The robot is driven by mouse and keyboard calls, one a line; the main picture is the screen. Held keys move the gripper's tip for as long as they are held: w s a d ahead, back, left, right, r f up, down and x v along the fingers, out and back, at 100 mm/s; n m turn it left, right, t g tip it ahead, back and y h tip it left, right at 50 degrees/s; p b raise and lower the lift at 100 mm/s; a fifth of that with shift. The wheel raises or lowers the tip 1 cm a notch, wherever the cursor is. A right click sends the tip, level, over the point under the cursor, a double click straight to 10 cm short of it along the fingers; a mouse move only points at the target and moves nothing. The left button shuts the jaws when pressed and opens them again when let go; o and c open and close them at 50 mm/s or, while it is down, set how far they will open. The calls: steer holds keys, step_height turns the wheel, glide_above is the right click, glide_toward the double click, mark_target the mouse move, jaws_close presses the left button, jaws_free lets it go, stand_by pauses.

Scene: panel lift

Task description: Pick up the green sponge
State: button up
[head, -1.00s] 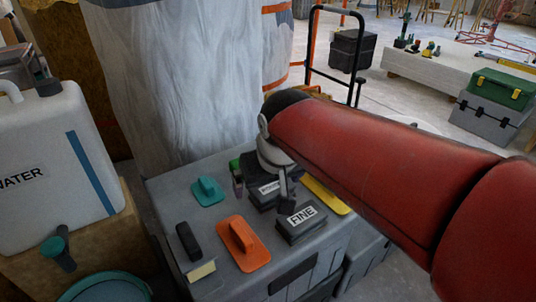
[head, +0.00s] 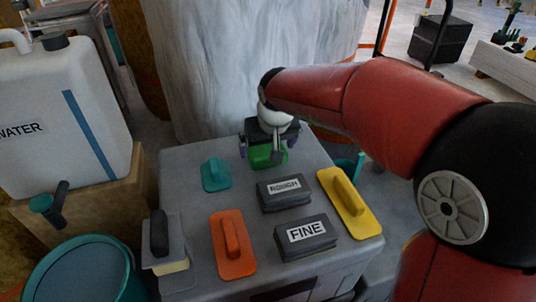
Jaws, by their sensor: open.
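The green sponge (head: 262,160) lies near the far edge of a grey box top (head: 200,155). It is bright green and partly hidden by my gripper. My gripper (head: 266,150) is open above it, with one finger to the left of the sponge and one to the right. I cannot tell whether the fingers touch it.
Near the gripper lie a teal float (head: 215,175) and a block marked ROUGH (head: 284,196). Closer are an orange float (head: 232,250), a FINE block (head: 306,238) and a yellow float (head: 346,200). A white water container (head: 60,140) stands left; a wrapped column (head: 240,60) rises behind.

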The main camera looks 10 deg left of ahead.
mark_target(267, 148)
steer(key=shift+x, duration=1.15)
steer(key=c, duration=0.8)
step_height(267, 148, up, 20)
steer(key=p, duration=0.2)
steer(key=shift+p, duration=0.4)
